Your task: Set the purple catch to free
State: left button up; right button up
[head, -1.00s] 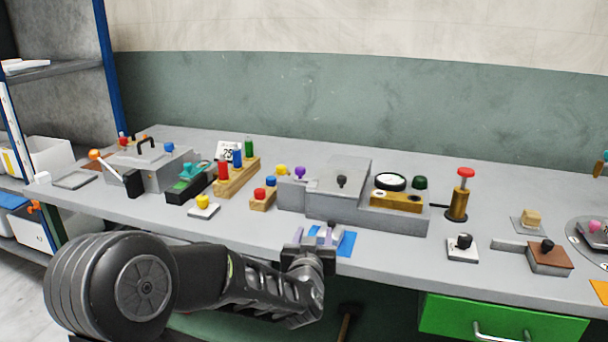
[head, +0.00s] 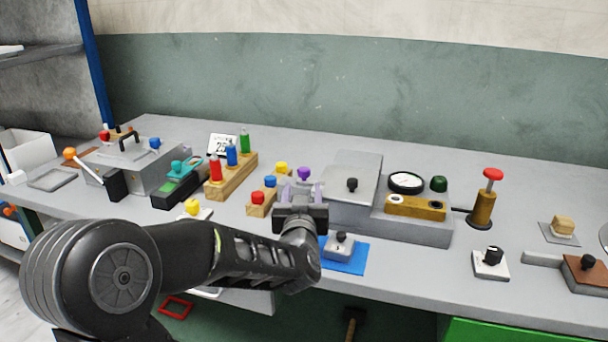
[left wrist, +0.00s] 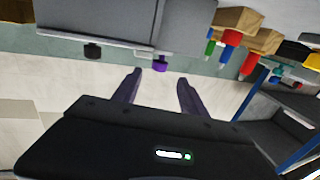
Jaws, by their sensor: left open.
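The purple catch (head: 304,174) is a small purple knob at the left side of the grey press (head: 349,184), next to a yellow knob. It also shows in the left wrist view (left wrist: 159,65), upper middle, against the edge of the grey housing. My left gripper (head: 298,192) is open and empty, just in front of and below the purple knob, with a small gap. In the left wrist view its two fingers (left wrist: 158,90) point toward the knob, which lies beyond and between them. The base of the catch is hidden behind the gripper. My right gripper is not in view.
A yellow knob (head: 281,168) sits close left of the catch. A block with red and blue knobs (head: 261,198) stands left of my gripper. A grey piece with a black knob (head: 340,246) lies on a blue mat (head: 347,264) in front.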

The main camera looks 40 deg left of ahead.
aim_at(303, 175)
pick_arm(q)
jog(key=shift+x, duration=3.95)
grip_shut()
jog(key=shift+s, duration=0.1)
